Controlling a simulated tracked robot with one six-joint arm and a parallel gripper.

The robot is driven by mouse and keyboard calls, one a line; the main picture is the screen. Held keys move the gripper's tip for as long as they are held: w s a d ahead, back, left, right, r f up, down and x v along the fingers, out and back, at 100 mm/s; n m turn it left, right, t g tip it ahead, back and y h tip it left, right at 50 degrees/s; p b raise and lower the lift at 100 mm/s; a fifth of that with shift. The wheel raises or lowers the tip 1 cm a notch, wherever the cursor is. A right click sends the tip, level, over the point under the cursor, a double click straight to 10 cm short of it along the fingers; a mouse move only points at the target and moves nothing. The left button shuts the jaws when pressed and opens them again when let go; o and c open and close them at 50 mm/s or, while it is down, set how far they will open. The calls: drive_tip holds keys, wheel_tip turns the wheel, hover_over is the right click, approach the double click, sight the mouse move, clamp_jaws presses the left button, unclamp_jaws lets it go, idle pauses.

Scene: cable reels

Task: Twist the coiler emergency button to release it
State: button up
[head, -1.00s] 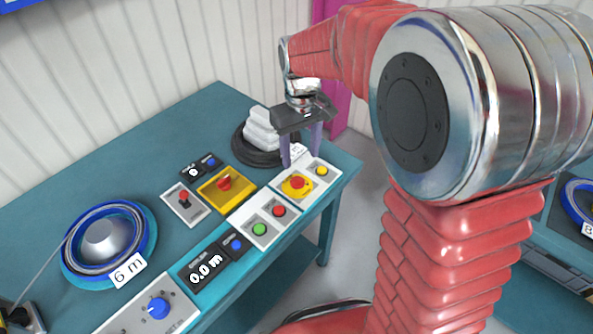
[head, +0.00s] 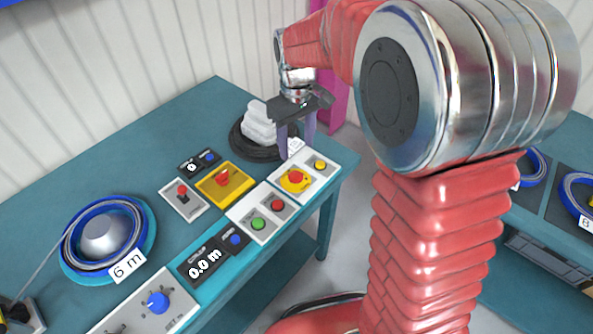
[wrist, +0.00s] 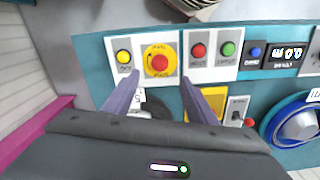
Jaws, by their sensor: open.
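The coiler emergency button (head: 295,177) is a red mushroom head on a yellow round plate, set in a white panel (head: 317,173) at the front right of the teal bench. In the wrist view the red button (wrist: 159,63) lies just beyond my fingertips, a little left of the middle between them. My gripper (head: 296,150) is open and empty, pointing down above and behind the panel. In the wrist view its two purple fingers (wrist: 162,92) stand apart, with the tips short of the button.
Beside the button are a yellow button (head: 320,165), a red button (head: 278,205) and a green button (head: 258,224). A yellow box with a red switch (head: 225,184) sits behind. A black coil (head: 250,150) lies near my gripper. A blue reel (head: 105,236) is at left.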

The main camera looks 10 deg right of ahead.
sight(295, 175)
wheel_tip(295, 175, down, 11)
drive_tip(key=shift+f, duration=0.15)
idle(0.4)
drive_tip(key=shift+c, duration=0.4)
drive_tip(key=c, duration=1)
drive_tip(key=shift+m, duration=0.5)
drive_tip(key=m, duration=0.3)
drive_tip(key=shift+a, duration=0.1)
drive_tip(key=shift+m, duration=2.1)
